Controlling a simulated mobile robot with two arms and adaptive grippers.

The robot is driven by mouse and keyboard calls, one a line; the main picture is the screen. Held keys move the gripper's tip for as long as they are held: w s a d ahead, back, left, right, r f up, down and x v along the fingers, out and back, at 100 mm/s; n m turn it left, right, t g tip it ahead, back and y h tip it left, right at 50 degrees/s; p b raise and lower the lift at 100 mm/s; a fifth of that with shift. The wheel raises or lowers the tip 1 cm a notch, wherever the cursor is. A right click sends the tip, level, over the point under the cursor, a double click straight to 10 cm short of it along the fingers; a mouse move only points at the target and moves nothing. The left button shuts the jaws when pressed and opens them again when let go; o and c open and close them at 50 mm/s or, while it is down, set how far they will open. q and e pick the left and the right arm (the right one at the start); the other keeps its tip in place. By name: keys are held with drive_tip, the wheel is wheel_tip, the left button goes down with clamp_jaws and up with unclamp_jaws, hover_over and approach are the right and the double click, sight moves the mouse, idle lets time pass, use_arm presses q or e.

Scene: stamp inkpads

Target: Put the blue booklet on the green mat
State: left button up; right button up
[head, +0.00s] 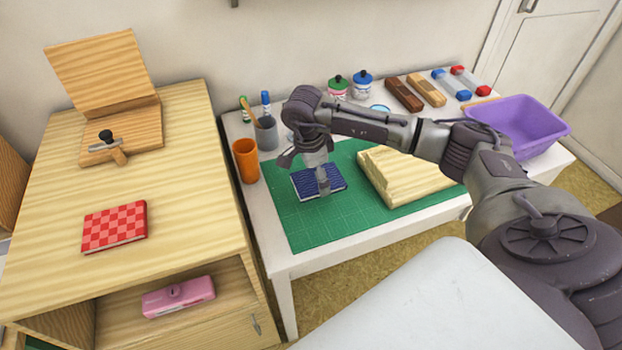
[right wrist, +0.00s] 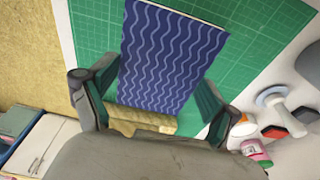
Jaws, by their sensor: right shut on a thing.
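The blue booklet (head: 306,184), with pale wavy lines on its cover, is over the left part of the green mat (head: 310,226). It looks flat on the mat or just above it; I cannot tell which. My right gripper (head: 323,186) reaches down onto it and is shut on it. In the right wrist view the blue booklet (right wrist: 165,55) sits between the two fingers of my right gripper (right wrist: 155,92), with green mat (right wrist: 262,45) around it. My left gripper is not in view.
An orange cup (head: 246,160) and a grey pen cup (head: 266,134) stand left of the mat. A purple basin (head: 520,125) is at the right. A red checked booklet (head: 114,227) lies on the wooden cabinet. The mat's front left is clear.

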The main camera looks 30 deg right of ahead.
sight(309, 174)
drive_tip(key=shift+w+a+f, duration=0.2)
drive_tip(key=shift+w+f, duration=0.2)
drive_tip(key=shift+w, duration=0.25)
drive_tip(key=shift+w+a+f, duration=0.15)
drive_tip(key=shift+w+f, duration=0.25)
drive_tip(key=shift+w, duration=0.2)
wheel_tip(309, 174, down, 4)
drive_tip(key=shift+r+p, duration=0.1)
drive_tip(key=shift+p, duration=0.35)
drive_tip(key=shift+f, duration=0.25)
drive_tip(key=o, duration=1)
drive_tip(key=shift+c, duration=0.2)
